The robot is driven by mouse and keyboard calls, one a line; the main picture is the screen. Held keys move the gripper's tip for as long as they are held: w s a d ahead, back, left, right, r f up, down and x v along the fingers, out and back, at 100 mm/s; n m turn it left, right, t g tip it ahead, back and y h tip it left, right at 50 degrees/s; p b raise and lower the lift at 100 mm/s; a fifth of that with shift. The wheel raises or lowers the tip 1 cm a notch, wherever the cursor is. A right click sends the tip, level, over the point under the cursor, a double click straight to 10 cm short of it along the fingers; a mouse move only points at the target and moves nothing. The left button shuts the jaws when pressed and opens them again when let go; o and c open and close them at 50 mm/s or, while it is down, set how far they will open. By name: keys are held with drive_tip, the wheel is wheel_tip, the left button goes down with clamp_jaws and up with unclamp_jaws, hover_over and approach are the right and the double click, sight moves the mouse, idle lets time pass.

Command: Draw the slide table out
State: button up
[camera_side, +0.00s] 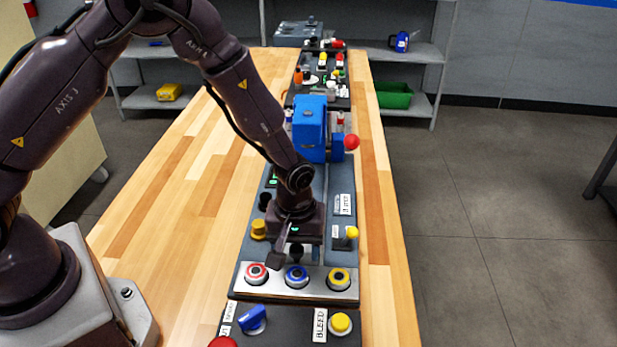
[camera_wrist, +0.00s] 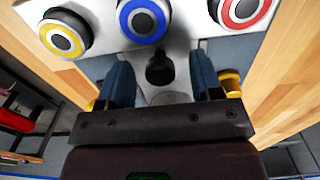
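My gripper (camera_side: 297,252) points down over the near part of the long panel on the bench. In the wrist view its two blue-grey fingers (camera_wrist: 161,80) are spread apart, one on each side of a black round knob (camera_wrist: 160,68). Gaps show between the knob and both fingers. In the side view the black knob (camera_side: 296,254) shows just under the gripper, behind a silver plate with buttons. A pale piece lies just behind the knob in the wrist view. The gripper hides much of what the knob is fixed to, so I cannot tell the slide table's outline.
The silver plate (camera_side: 313,284) carries red, blue and yellow ringed buttons close to the gripper. A blue housing (camera_side: 310,128) with a red ball stands behind. Bare wood (camera_side: 170,215) lies left.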

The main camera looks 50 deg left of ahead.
drive_tip(key=shift+o, duration=0.9)
drive_tip(key=shift+r, duration=0.15)
drive_tip(key=shift+r, duration=3.35)
drive_tip(key=shift+s+a+f+m, duration=0.15)
drive_tip(key=shift+s+m, duration=0.25)
drive_tip(key=shift+m, duration=0.3)
drive_tip(key=s+a+r+m+t, duration=0.2)
drive_tip(key=s+r, duration=0.6)
drive_tip(key=r, duration=0.4)
drive_tip(key=s+a+r+m+t, duration=0.3)
drive_tip(key=s+a+r+m, duration=0.2)
drive_tip(key=r, duration=0.7)
drive_tip(key=s+a, duration=0.2)
drive_tip(key=s, duration=0.2)
drive_tip(key=shift+r+m+t, duration=0.15)
drive_tip(key=shift+m+t, duration=0.15)
